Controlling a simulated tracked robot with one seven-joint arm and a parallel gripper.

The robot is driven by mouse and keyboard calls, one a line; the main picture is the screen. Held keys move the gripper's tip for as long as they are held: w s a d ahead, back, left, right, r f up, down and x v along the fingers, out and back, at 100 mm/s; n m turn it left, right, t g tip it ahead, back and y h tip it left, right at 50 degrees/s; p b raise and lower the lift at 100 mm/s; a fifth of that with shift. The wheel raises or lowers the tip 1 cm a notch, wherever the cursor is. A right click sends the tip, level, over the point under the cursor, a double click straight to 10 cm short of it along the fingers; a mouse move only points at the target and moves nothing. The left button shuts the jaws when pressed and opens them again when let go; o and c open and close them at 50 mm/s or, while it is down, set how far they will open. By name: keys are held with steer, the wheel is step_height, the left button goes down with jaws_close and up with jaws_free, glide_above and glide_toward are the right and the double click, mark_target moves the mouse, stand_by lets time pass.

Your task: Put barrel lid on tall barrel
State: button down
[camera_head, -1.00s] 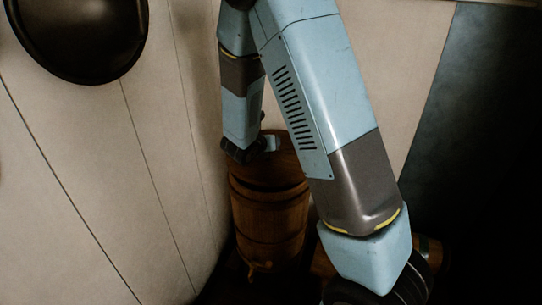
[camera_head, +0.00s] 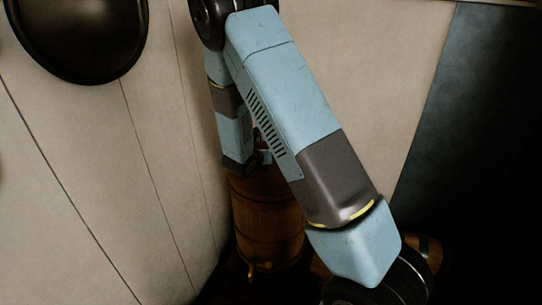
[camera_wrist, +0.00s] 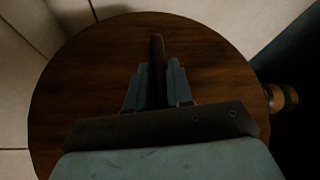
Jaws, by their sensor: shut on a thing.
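The tall barrel (camera_head: 268,225) stands upright near the pale wall in the head view, its top partly covered by my arm. The barrel lid (camera_wrist: 85,85) is a round dark-wood disc that fills most of the wrist view. An upright handle (camera_wrist: 157,48) rises at its middle. My gripper (camera_wrist: 156,84) is shut on this handle. In the head view my gripper is low over the barrel top, largely hidden behind my arm. I cannot tell whether the lid touches the barrel's rim. The lid hides the barrel in the wrist view.
A smaller wooden barrel (camera_head: 430,247) lies low to the right of the tall barrel, partly behind my arm; it also shows in the wrist view (camera_wrist: 283,97). The plank wall (camera_head: 175,130) is close on the left. A dark round pan (camera_head: 80,35) hangs there.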

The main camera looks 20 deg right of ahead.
steer(key=c, duration=1)
jaws_free()
steer(key=v, duration=1.1)
steer(key=shift+s+a+r, duration=0.2)
steer(key=shift+r, duration=0.05)
steer(key=shift+s+r, duration=0.1)
steer(key=shift+r, duration=0.05)
steer(key=s+d+r+m+g, duration=0.6)
steer(key=s+d+r+m, duration=0.6)
steer(key=r+m, duration=0.3)
steer(key=s+a+r+m+y, duration=0.1)
steer(key=s+r+m+y, duration=0.2)
steer(key=s+m, duration=0.2)
steer(key=s+a+r+m+t+y, duration=0.1)
steer(key=s+r+m+y, duration=0.1)
steer(key=s+r+m, duration=0.2)
steer(key=s+a+r+m+t+y, duration=0.1)
steer(key=s+r+m+y, duration=0.2)
steer(key=s+m, duration=0.3)
steer(key=shift+s+r+m+y, duration=0.15)
steer(key=shift+s+m, duration=0.05)
steer(key=shift+s, duration=0.35)
steer(key=shift+s+r+m+y, duration=0.15)
steer(key=shift+s+m, duration=0.05)
steer(key=shift+s, duration=0.3)
